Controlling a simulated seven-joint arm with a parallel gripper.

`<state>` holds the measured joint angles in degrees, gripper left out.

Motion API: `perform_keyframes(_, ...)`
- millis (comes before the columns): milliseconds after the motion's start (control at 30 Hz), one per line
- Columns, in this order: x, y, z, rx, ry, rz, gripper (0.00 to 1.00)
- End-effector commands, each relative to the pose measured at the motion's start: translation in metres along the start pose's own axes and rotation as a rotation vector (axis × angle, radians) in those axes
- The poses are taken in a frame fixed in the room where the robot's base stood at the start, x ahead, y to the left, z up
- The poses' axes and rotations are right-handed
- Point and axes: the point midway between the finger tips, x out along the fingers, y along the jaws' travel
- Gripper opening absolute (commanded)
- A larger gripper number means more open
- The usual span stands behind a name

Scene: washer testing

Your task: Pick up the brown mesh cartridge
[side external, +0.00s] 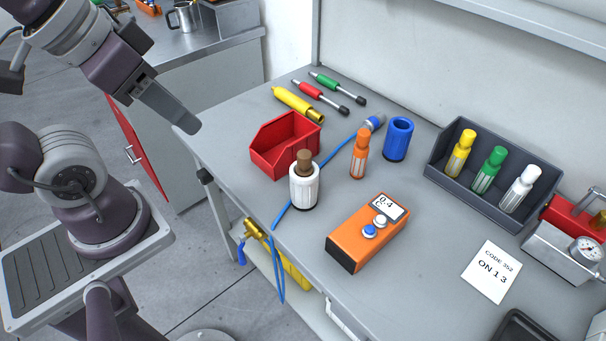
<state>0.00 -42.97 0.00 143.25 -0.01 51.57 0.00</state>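The brown mesh cartridge (304,161) appears to be the brown cylinder standing upright at the top of a white ribbed cylinder (304,188). Its lower part is hidden inside or behind the white rim, and the mesh is too small to make out. My gripper (187,122) is at the upper left, above the left edge of the bench and well apart from the cartridge. It points down and to the right. I see it from the side, so its finger gap is hidden.
A red bin (268,152) stands just behind-left of the white cylinder. An orange bottle (359,155), blue cup (398,139) and orange meter (366,236) are to the right. A blue cable (333,153) passes behind. A dark tray (436,170) holds three bottles.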

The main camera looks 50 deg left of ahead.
Motion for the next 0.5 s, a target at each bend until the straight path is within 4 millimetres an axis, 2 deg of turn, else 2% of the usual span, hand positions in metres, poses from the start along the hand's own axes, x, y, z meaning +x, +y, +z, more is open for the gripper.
perform_keyframes(67,0.0,0.0,0.0,0.0,0.0,0.0,0.52)
perform_keyframes(367,-0.001,0.0,-0.001,0.0,0.001,0.0,0.52)
perform_keyframes(433,-0.009,0.0,-0.006,0.0,0.004,0.0,0.52)
perform_keyframes(500,-0.026,0.0,-0.015,0.0,0.007,0.0,0.52)
